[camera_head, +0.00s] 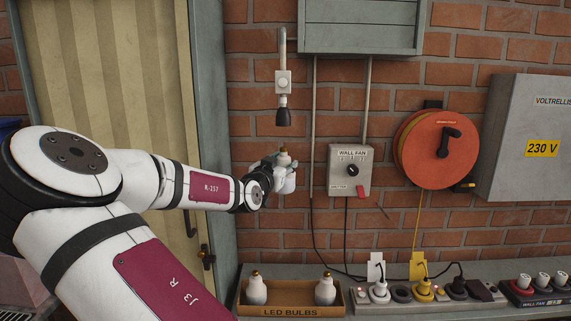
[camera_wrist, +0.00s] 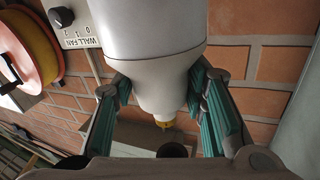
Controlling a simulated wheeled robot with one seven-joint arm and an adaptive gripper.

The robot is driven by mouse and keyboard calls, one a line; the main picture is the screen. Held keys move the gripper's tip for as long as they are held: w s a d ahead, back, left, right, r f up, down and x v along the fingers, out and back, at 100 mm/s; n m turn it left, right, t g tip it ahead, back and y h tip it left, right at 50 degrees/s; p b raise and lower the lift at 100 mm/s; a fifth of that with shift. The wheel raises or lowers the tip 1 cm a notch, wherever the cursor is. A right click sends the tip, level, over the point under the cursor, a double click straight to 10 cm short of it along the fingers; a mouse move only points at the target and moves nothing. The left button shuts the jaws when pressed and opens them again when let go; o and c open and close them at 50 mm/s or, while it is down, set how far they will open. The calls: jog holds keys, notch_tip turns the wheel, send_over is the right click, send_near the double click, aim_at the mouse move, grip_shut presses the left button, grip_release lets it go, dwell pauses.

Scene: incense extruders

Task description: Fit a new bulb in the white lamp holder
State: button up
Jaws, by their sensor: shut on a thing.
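The lamp holder (camera_head: 283,115) is a black socket hanging mouth-down under a white box (camera_head: 283,82) on a wall conduit. No bulb shows in it. My gripper (camera_head: 281,172) is below it, shut on a white bulb (camera_head: 284,158) with its brass cap up. A gap separates the cap from the socket. The wrist view shows the bulb (camera_wrist: 145,50) between the green finger pads, its brass cap (camera_wrist: 164,124) pointing toward a dark round thing (camera_wrist: 173,150), likely the socket mouth. Two more bulbs (camera_head: 256,290) (camera_head: 325,290) stand in the LED BULBS tray (camera_head: 291,312).
A WALL FAN switch box (camera_head: 350,171) and an orange cable reel (camera_head: 436,148) are on the brick wall to the right. Power strips with plugs (camera_head: 423,292) line the shelf below. A grey cabinet (camera_head: 360,37) hangs above right. The wall around the socket is clear.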

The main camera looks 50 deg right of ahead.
aim_at(282, 150)
jog(key=shift+r+p, duration=0.4)
jog(key=shift+r, duration=1.7)
jog(key=shift+r+p, duration=0.5)
jog(key=shift+r, duration=1.1)
dwell(1.4)
jog(key=shift+r+n+t+y+p, duration=0.15)
jog(key=shift+n+t+y+p, duration=0.8)
jog(key=shift+p, duration=1.35)
dwell(0.6)
